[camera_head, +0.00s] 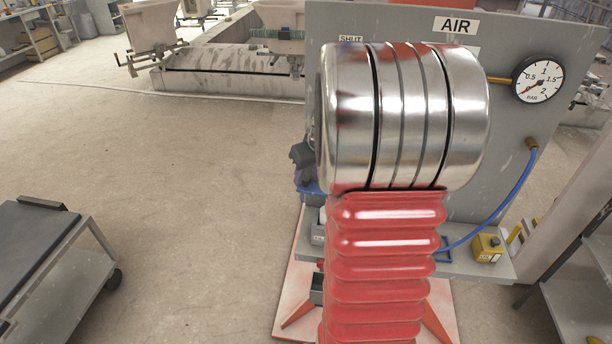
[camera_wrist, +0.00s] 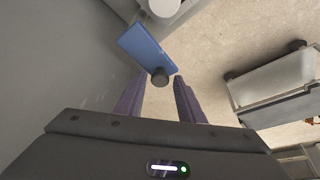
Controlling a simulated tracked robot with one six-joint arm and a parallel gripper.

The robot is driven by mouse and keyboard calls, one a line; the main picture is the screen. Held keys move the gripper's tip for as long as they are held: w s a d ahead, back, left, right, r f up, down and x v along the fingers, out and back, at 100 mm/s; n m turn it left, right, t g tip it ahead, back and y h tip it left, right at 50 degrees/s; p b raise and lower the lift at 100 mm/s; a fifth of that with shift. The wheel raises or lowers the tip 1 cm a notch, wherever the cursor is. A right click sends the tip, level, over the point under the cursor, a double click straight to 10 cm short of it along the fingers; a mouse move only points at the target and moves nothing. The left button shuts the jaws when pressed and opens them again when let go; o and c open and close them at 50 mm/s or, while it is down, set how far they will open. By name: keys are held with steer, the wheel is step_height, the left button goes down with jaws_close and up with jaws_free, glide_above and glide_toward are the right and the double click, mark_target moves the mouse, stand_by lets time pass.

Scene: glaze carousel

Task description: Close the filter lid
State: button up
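A flat blue lid (camera_wrist: 143,45) with a dark round knob (camera_wrist: 160,77) shows in the wrist view, above and between the fingertips of my gripper (camera_wrist: 159,82). The two purple fingers are apart, with the knob between their tips and a visible gap on each side. In the head view, a dark purple part of my gripper (camera_head: 301,158) shows at the left edge of the grey panel, just above a sliver of blue (camera_head: 311,188). My silver and red arm hides most of this area, and I cannot tell how far open the lid is.
The grey panel (camera_head: 530,45) has an AIR label, a SHUT label, a gauge (camera_head: 538,79) and a blue hose (camera_head: 513,195). A yellow box (camera_head: 487,247) sits on its lower ledge. A dark-topped cart (camera_head: 30,245) stands at left; the floor between is clear.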

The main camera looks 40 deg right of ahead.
jaws_close()
